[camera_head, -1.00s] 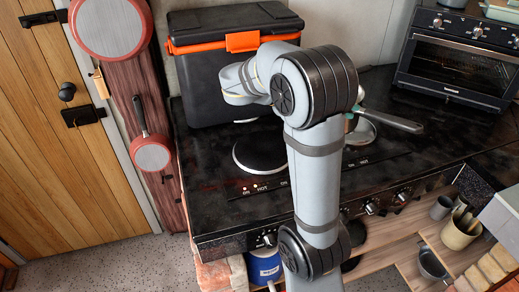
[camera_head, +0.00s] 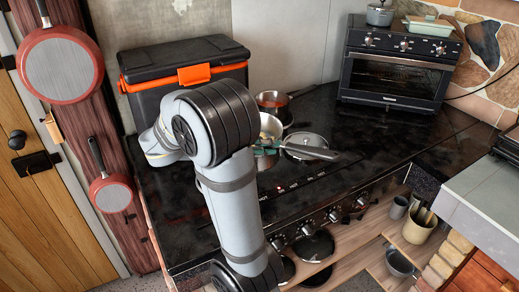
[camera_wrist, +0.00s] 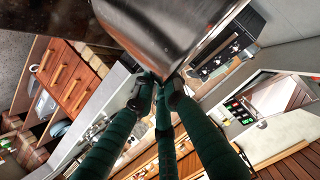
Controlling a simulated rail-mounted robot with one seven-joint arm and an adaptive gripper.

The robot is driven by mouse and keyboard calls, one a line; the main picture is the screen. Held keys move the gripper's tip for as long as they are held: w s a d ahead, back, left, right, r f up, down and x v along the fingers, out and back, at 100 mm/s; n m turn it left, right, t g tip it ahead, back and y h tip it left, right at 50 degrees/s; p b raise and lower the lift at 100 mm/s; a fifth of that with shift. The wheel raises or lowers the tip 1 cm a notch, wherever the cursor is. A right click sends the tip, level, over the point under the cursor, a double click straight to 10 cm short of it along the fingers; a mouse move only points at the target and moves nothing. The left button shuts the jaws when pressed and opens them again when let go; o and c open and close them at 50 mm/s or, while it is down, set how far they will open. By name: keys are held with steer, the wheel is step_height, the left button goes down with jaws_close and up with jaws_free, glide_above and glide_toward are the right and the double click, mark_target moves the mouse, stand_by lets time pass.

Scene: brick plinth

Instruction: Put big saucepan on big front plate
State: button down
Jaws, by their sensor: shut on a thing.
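The saucepan shows as a large metal body (camera_wrist: 165,25) at the top of the wrist view. My gripper (camera_wrist: 160,82) has green fingers and is shut on it at its near edge; the exact contact is hard to see. In the head view a grey handle (camera_head: 318,153) points right from beside my green fingers (camera_head: 262,144). The pan body there is partly hidden by my arm. The big front plate, a dark round plate at the left front of the black cooktop (camera_head: 365,130), is hidden behind my arm now.
A copper-coloured pot (camera_head: 272,99) stands at the back of the cooktop. A round grey disc (camera_head: 307,145) lies under the handle. A black box with orange trim (camera_head: 185,75) stands back left, an oven (camera_head: 400,70) back right. The cooktop's right part is clear.

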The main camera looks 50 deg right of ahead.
steer(key=w+a+f, duration=0.1)
steer(key=w, duration=0.1)
steer(key=w+a+f+p, duration=0.1)
steer(key=w+a+f, duration=0.1)
steer(key=w, duration=0.1)
steer(key=w+a+f, duration=0.2)
steer(key=shift+w+p, duration=0.2)
steer(key=shift+p, duration=0.2)
steer(key=shift+f, duration=2.05)
steer(key=c, duration=2.3)
jaws_free()
steer(key=o, duration=0.5)
steer(key=shift+s, duration=0.1)
steer(key=shift+p, duration=0.3)
steer(key=b+v, duration=0.1)
steer(key=v, duration=1.1)
